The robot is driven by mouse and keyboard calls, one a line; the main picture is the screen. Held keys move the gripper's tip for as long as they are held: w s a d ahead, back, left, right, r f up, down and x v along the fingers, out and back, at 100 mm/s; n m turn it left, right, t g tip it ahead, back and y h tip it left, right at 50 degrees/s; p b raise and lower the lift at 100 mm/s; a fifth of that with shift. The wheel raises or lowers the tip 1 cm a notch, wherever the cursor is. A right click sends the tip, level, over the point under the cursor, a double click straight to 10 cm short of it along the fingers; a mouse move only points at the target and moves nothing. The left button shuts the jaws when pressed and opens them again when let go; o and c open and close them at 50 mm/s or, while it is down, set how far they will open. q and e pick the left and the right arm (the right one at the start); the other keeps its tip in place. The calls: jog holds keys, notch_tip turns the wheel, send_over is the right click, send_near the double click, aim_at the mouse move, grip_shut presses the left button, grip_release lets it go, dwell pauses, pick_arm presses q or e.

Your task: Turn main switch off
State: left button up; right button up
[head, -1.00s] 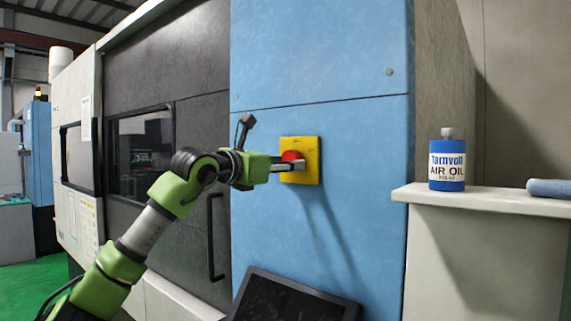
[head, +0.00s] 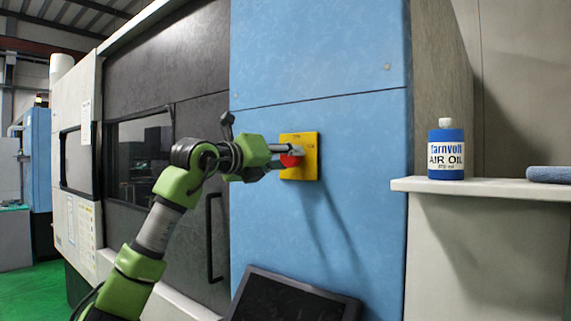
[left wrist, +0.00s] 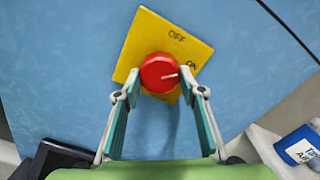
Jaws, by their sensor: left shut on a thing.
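The main switch is a red round knob (left wrist: 159,73) on a square yellow plate (left wrist: 146,36) with OFF and ON printed on it. The white line on the knob points at ON. In the head view the yellow plate (head: 312,158) sits on the blue machine panel, and the red knob (head: 290,160) is partly hidden by a finger. My left gripper (head: 285,157) is shut on the knob, with one finger on each side of it. My right gripper is not in view.
The blue panel (head: 320,60) around the switch is flat and clear. A dark screen (head: 292,300) stands below it. A black door handle (head: 212,240) is at left.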

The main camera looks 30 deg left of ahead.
pick_arm(q)
jog(key=n+b, duration=0.1)
jog(key=n, duration=0.4)
jog(key=shift+r+n, duration=0.1)
jog(key=shift+n, duration=0.2)
jog(key=shift+r+n+b, duration=0.1)
jog(key=shift+n+b, duration=0.2)
jog(key=shift+n, duration=1.7)
jog(key=o, duration=1.1)
jog(key=shift+s, duration=0.15)
jog(key=s, duration=0.8)
jog(key=s+a, duration=0.1)
jog(key=s, duration=0.2)
jog(key=shift+s, duration=0.4)
